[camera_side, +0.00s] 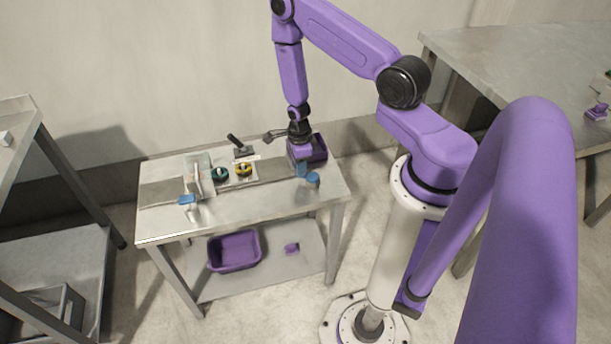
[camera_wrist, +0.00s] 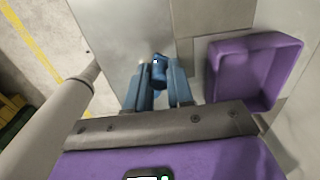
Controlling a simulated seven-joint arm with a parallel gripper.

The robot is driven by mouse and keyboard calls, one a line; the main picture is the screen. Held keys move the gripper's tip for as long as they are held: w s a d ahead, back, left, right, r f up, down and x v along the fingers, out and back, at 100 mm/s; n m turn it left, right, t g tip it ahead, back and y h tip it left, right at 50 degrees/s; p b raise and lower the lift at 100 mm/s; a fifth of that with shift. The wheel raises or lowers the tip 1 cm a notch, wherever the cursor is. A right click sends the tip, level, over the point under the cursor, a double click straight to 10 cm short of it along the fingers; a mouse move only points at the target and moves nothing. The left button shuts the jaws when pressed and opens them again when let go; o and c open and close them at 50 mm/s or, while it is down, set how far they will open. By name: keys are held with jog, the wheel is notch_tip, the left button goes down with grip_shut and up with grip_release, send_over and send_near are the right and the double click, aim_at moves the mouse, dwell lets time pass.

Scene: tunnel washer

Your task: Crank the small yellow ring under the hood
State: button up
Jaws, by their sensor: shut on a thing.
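The small yellow ring (camera_side: 244,170) sits on the bench, left of my gripper in the side view. It has a dark centre, and a teal ring (camera_side: 220,174) is just left of it. I cannot clearly make out a hood over it. My gripper (camera_side: 301,172) is at the right part of the bench, pointing down, well apart from the yellow ring. In the wrist view its blue fingers (camera_wrist: 160,78) are shut on a small dark-blue piece (camera_wrist: 159,70). The yellow ring is out of the wrist view.
A purple bin (camera_side: 319,148) stands right behind my gripper; it also shows in the wrist view (camera_wrist: 284,40). A blue round piece (camera_side: 313,179) is close by my fingers. A black handle (camera_side: 236,142) rises behind the rings.

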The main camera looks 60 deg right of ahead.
jog(key=shift+s+d, duration=0.2)
jog(key=shift+d, duration=1.1)
jog(key=shift+s+d, duration=0.9)
jog(key=shift+s, duration=0.05)
jog(key=shift+s+d, duration=0.15)
jog(key=shift+s, duration=1.15)
jog(key=shift+s+a, duration=0.3)
jog(key=shift+s, duration=0.3)
jog(key=shift+s+a, duration=0.25)
jog(key=shift+s, duration=0.3)
jog(key=shift+a, duration=0.1)
